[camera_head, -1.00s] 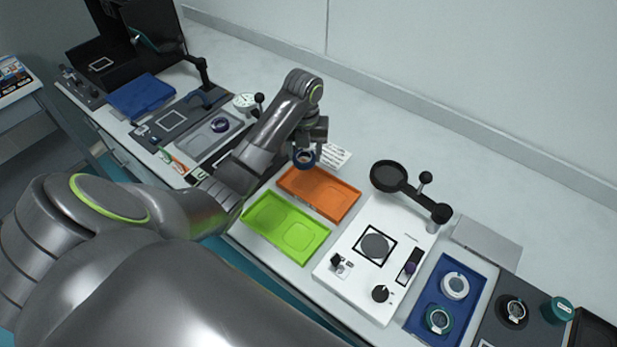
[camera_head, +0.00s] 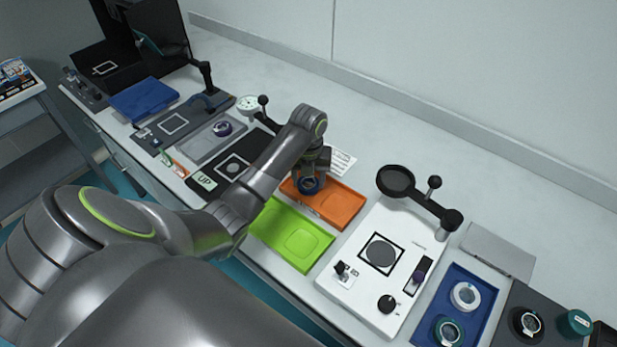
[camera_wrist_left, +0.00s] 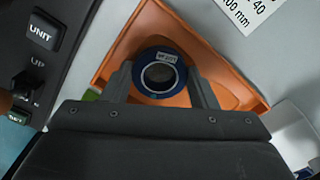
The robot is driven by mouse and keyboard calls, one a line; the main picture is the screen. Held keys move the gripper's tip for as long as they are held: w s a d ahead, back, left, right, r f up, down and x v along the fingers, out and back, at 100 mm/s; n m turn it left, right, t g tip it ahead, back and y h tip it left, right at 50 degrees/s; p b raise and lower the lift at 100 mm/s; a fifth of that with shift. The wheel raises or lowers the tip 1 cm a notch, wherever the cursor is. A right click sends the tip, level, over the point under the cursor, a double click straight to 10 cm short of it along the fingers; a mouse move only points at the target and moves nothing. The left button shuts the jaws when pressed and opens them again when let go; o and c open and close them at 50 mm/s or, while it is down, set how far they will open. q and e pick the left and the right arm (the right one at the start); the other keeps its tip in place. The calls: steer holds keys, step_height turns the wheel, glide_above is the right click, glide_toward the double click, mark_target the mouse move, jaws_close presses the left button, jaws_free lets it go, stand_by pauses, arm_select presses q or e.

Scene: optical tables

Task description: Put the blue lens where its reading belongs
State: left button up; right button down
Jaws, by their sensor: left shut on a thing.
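My left gripper (camera_head: 312,181) is shut on the blue lens (camera_head: 309,186), a dark blue ring with a small white label. The left wrist view shows the lens (camera_wrist_left: 160,73) between both fingers, over the orange tray (camera_wrist_left: 240,84). In the head view the lens is at the left part of the orange tray (camera_head: 345,211); I cannot tell whether it touches the floor. A green tray (camera_head: 275,238) lies in front of the orange one. A printed card (camera_head: 342,161) lies behind; its visible text in the wrist view includes "40" and "mm". My right gripper is not in view.
A white device (camera_head: 350,256) with a dark round pad and a black swing arm (camera_head: 420,202) stands to the right. A blue tray (camera_head: 477,281) with ring-mounted lenses is beyond it. A grey tray (camera_head: 195,148) holds a purple-ringed lens.

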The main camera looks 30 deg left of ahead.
mark_target(308, 181)
arm_select(q)
steer(key=o, duration=1.1)
steer(key=shift+f, duration=0.1)
steer(key=shift+c, duration=0.2)
step_height(308, 181, up, 5)
steer(key=shift+f, duration=0.1)
step_height(308, 181, up, 8)
steer(key=p, duration=0.7)
steer(key=shift+f, duration=0.2)
